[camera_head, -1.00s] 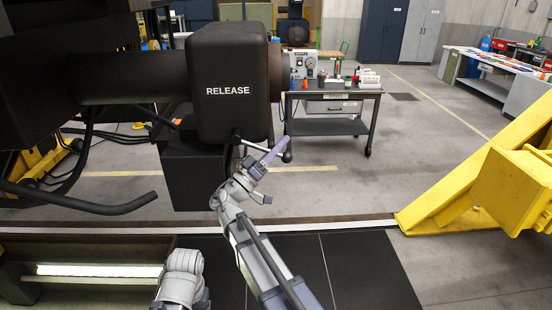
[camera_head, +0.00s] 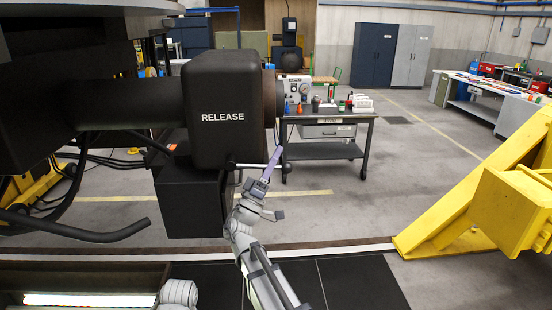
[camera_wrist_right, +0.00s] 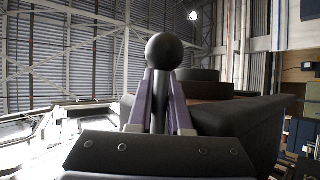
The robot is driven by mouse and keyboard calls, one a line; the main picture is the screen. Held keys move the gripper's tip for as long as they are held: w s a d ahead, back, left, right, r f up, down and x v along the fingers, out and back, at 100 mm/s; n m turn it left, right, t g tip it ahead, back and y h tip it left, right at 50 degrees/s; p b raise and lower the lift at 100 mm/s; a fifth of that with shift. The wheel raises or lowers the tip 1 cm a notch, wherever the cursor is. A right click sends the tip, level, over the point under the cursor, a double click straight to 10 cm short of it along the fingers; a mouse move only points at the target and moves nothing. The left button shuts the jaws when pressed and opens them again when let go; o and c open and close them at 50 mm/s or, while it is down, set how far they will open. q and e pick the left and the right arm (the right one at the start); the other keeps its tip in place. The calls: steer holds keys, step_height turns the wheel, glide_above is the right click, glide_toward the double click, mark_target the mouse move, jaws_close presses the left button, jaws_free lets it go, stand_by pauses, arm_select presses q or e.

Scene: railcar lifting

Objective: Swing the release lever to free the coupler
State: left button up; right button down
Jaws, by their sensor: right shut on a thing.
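The black coupler box (camera_head: 222,140) marked RELEASE sits in the upper middle of the head view. The release lever is a thin metal rod (camera_head: 248,165) running right from the box's lower part, nearly level in the picture. My right gripper (camera_head: 274,160), with purple fingers, is at the lever's outer end. In the right wrist view the lever's black ball knob (camera_wrist_right: 164,50) stands just beyond the fingertips. The rod lies between the purple fingers (camera_wrist_right: 160,95), which are shut on it. My left gripper is not in view.
A grey cart (camera_head: 325,151) with bottles and tools stands behind the lever. A yellow stand (camera_head: 480,200) is at the right. A black curved bar (camera_head: 80,230) juts in from the left. Open grey floor lies between the cart and the yellow stand.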

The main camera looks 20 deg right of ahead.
steer(key=c, duration=0.8)
jaws_free()
steer(key=shift+c, duration=0.2)
steer(key=shift+a, duration=0.1)
steer(key=b+v, duration=0.5)
steer(key=v, duration=0.2)
steer(key=shift+a+f+b, duration=0.2)
steer(key=shift+f+b, duration=0.05)
steer(key=shift+b, duration=0.05)
steer(key=shift+s, duration=0.15)
